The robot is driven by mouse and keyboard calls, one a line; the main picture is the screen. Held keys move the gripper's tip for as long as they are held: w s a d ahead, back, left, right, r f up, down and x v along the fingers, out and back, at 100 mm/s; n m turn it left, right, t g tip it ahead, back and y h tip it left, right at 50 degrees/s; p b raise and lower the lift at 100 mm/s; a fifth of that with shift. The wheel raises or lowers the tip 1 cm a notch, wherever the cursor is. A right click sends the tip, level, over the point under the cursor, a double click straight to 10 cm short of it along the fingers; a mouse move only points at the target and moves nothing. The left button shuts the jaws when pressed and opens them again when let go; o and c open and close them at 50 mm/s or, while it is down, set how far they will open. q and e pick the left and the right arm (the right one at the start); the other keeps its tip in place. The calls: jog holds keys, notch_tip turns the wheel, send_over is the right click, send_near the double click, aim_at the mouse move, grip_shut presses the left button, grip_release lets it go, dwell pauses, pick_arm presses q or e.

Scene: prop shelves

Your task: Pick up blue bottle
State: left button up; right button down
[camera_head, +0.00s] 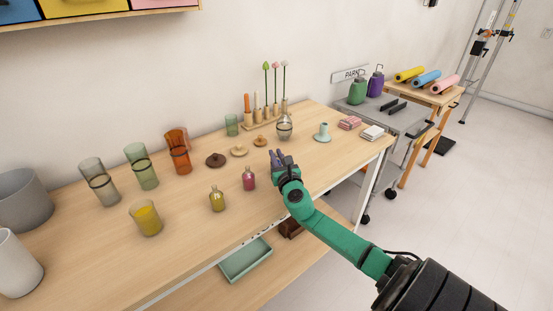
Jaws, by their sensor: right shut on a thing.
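My right gripper (280,157) is over the near edge of the wooden table, to the right of a small pink bottle (248,181). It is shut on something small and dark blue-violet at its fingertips. This appears to be the blue bottle, though the fingers hide most of it and its outline is hard to tell. No other blue bottle shows on the table. A small yellow bottle (217,201) stands upright left of the pink one. My left gripper is not in view.
Glass tumblers, including an orange one (177,151), stand at the left and back of the table (120,240). A clear vessel (284,129) and a teal candle holder (322,133) stand behind my gripper. A green tray (245,260) lies on the lower shelf.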

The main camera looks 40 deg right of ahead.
notch_tip(320, 180, up, 20)
jog(key=p, duration=0.6)
jog(key=shift+f+p, duration=0.25)
jog(key=shift+p, duration=0.05)
